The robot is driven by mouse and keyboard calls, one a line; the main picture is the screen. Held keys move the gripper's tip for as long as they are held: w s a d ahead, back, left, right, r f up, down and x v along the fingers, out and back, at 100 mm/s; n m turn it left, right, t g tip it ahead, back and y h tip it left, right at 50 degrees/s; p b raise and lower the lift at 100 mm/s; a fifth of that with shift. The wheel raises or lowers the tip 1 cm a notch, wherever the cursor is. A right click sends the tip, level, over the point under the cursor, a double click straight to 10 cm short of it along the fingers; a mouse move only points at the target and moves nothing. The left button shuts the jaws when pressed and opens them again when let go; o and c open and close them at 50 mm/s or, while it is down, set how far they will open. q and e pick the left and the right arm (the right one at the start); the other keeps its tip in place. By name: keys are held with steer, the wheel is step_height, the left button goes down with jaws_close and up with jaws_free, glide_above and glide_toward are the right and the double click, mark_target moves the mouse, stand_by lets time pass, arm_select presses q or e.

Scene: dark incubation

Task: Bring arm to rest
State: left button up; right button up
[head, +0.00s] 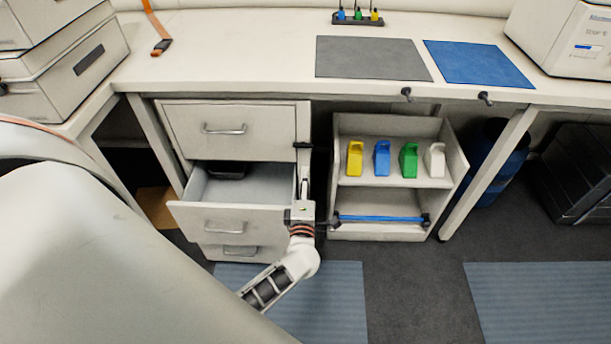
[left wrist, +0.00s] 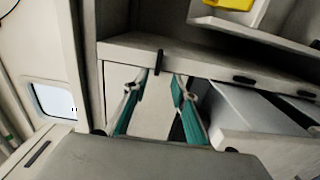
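My left arm comes in from the lower left in the head view, with its wrist in front of the right edge of the drawer unit. My left gripper (head: 303,182) is beside the right side of the pulled-out drawer (head: 228,218); whether they touch I cannot tell. In the left wrist view the two teal-padded fingers of the left gripper (left wrist: 157,98) stand apart with nothing visible held between them. The open drawer also shows there at the right (left wrist: 255,115). A dark object (head: 228,171) lies at the drawer's back. My right gripper is not in view.
A low shelf unit (head: 395,235) right of the drawers holds yellow, blue, green and white bottles and a blue rod (head: 380,218). The worktop (head: 240,45) above carries a grey mat (head: 370,58) and a blue mat (head: 478,64). Open floor lies at the lower right.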

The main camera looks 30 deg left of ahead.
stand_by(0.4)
arm_select(q)
steer(key=s+d+r+m+t+h+p, duration=0.1)
steer(key=s+d+m+h+p, duration=0.1)
steer(key=s+d+m+h, duration=0.45)
steer(key=s+d+r+m+t+h+p, duration=0.15)
steer(key=d+m+h, duration=0.35)
steer(key=m, duration=0.5)
steer(key=s+d+f+m+g+p, duration=0.1)
steer(key=s+d+f+m+g, duration=0.1)
steer(key=s+m, duration=0.4)
steer(key=s+d+f+m+g, duration=0.1)
steer(key=s+f+m+g, duration=0.3)
steer(key=s, duration=0.7)
steer(key=shift+d+f+m+g+h+p, duration=0.15)
steer(key=shift+d+m+g+h+p, duration=0.25)
steer(key=shift+m+g, duration=0.45)
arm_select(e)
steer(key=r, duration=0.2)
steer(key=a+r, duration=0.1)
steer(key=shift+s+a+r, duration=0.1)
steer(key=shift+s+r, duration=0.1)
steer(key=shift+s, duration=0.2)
